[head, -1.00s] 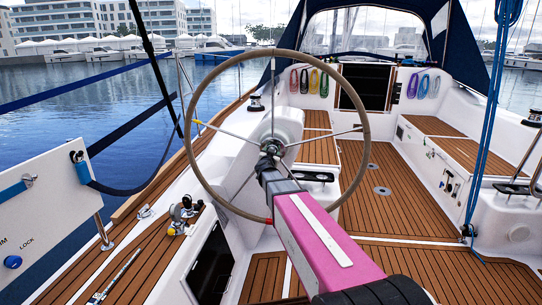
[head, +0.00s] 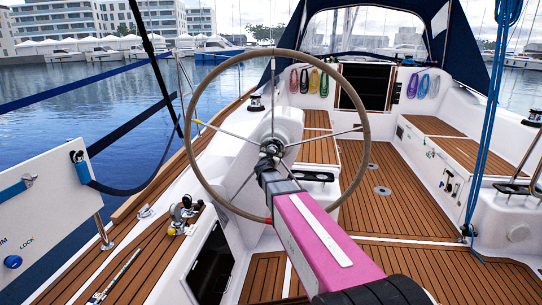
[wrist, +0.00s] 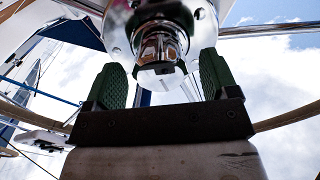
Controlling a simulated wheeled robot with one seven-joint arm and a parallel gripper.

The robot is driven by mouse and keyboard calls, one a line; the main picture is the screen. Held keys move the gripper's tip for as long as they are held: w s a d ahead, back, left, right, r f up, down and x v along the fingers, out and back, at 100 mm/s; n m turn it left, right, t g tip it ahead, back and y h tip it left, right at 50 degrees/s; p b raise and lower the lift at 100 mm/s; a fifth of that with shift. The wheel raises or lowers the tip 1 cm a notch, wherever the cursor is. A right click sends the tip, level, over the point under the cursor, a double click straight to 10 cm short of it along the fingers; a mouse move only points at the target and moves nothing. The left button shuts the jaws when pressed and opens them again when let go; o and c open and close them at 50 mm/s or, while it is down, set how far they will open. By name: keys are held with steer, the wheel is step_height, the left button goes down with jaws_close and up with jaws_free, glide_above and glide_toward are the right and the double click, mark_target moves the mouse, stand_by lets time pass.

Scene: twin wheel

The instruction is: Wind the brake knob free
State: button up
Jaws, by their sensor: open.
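The steering wheel (head: 196,122) stands upright on its white pedestal, with thin metal spokes meeting at a hub (head: 272,147). A chrome knob (wrist: 160,47) projects from the hub's middle in the wrist view. My gripper (head: 268,170) is at the hub, below and in front of it. In the wrist view my gripper (wrist: 162,80) is open, with one green ribbed pad on each side of and below the knob's end. The pads show clear gaps to the knob and hold nothing. The knob is too small to make out in the head view.
A white panel (head: 45,200) with a blue knob (head: 12,262) marked LOCK stands at the left. Small fittings (head: 184,212) sit on the left side deck. The teak cockpit floor (head: 385,215) is clear at the right.

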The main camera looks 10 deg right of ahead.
steer(key=v, duration=1)
steer(key=s+a+f+n+g+y, duration=0.2)
steer(key=s+f+n+g+y, duration=0.15)
steer(key=f+y, duration=0.2)
steer(key=s+a+f+n+g+y, duration=0.3)
steer(key=s+f+n+y, duration=0.15)
steer(key=f, duration=0.25)
steer(key=s+d+f+g+h, duration=0.1)
steer(key=s+d+f+g, duration=0.2)
steer(key=s, duration=0.3)
steer(key=s+d+f+m+g+h, duration=0.1)
steer(key=s+d+f+g+h, duration=0.1)
steer(key=s, duration=0.4)
steer(key=s+d+f+g+h, duration=0.1)
steer(key=s+d+f+g, duration=0.2)
steer(key=s+f+g, duration=0.2)
steer(key=shift+s+d+g, duration=0.35)
steer(key=shift+s, duration=0.15)
